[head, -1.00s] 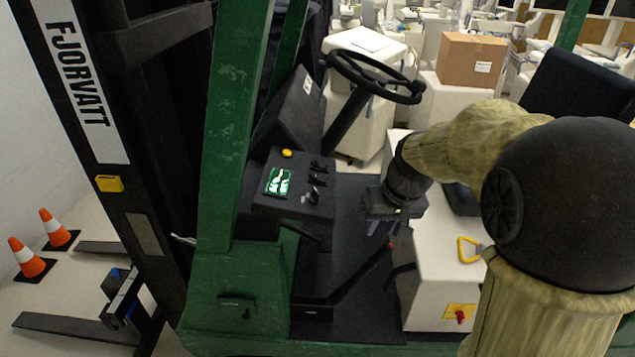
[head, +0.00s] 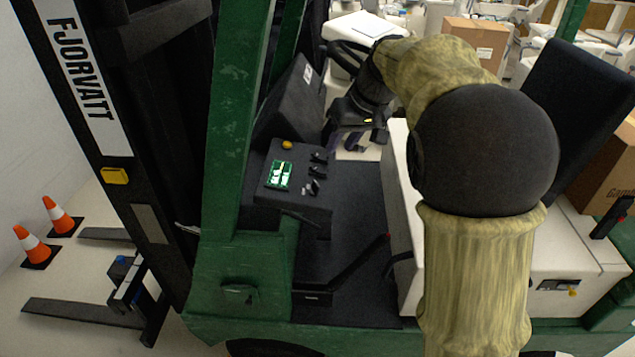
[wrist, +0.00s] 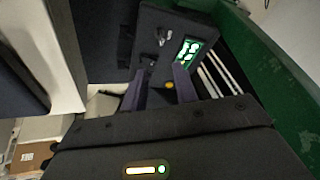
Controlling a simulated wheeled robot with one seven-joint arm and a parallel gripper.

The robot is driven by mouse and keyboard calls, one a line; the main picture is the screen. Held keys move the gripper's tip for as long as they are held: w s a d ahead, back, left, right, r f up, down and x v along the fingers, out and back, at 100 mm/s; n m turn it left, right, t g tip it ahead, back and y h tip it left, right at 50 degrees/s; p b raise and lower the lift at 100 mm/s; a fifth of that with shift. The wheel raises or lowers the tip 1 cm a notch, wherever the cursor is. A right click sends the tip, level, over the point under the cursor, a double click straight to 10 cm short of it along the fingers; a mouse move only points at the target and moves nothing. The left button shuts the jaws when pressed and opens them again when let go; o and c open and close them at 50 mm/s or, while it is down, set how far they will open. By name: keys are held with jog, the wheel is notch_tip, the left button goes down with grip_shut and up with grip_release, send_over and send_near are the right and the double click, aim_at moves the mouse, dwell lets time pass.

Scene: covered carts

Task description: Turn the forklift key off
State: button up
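The forklift's dark console (head: 265,213) carries a lit green display (head: 279,175), a yellow knob (head: 287,145) and several black levers (head: 317,170). A small silver piece (head: 306,190) near its front right may be the key; its turn position is too small to read. My gripper (head: 361,143) is above and right of the console, apart from it. In the wrist view its two dark purple fingers (wrist: 160,87) are spread with nothing held. Beyond them are the display (wrist: 188,50), the yellow knob (wrist: 169,85) and a silver piece (wrist: 164,38) on the console.
The steering wheel (head: 343,57) is partly hidden behind my arm. A green post (head: 233,130) stands left of the console. Orange cones (head: 33,245) stand far left. A cardboard box (head: 473,42) is behind.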

aim_at(317, 184)
jog(key=p+x, duration=0.3)
jog(key=x, duration=1.3)
jog(key=shift+w+f, duration=0.1)
jog(key=shift+f, duration=0.2)
grip_shut()
